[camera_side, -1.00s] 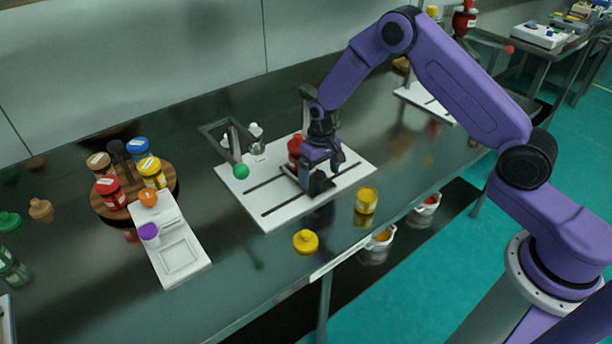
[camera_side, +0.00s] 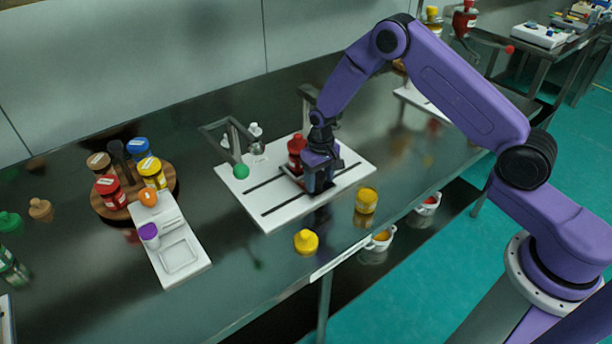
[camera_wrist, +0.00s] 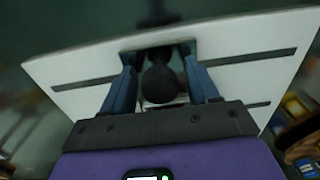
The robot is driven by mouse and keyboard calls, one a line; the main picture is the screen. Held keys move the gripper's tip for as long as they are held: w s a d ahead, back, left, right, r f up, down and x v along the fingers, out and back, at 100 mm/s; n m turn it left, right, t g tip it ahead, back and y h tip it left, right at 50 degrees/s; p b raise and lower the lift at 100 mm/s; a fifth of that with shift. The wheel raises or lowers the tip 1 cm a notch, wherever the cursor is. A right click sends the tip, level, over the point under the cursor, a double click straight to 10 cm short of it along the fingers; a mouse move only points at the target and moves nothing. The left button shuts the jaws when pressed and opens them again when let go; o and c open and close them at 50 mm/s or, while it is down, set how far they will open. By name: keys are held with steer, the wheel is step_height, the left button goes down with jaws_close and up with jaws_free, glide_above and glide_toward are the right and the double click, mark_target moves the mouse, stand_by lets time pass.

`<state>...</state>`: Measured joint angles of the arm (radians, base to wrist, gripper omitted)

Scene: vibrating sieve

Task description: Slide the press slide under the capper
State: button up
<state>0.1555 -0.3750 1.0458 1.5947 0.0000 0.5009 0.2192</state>
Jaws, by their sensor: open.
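The white press base (camera_side: 268,213) with two dark slots lies on the bench; it also shows in the wrist view (camera_wrist: 85,65). The capper (camera_side: 256,141) stands at its back, with a lever ending in a green ball (camera_side: 241,171). A red bottle (camera_side: 295,146) stands on the base beside my gripper (camera_side: 318,184). My gripper (camera_wrist: 162,85) is open and low over the base. In the wrist view, its blue fingers stand on either side of a dark round knob (camera_wrist: 161,84), seemingly the press slide's handle. Contact is unclear, and my gripper hides most of the slide.
A yellow jar (camera_side: 366,200) and a yellow cap (camera_side: 306,241) stand near the front edge. At left are a wooden rack (camera_side: 171,186) with several jars and a white tray (camera_side: 193,266) with a purple cap (camera_side: 149,232). Bare bench lies between tray and base.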

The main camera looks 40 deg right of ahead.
steer(key=shift+a, duration=6.8)
steer(key=o, duration=0.8)
steer(key=shift+c, duration=0.2)
step_height(320, 180, up, 9)
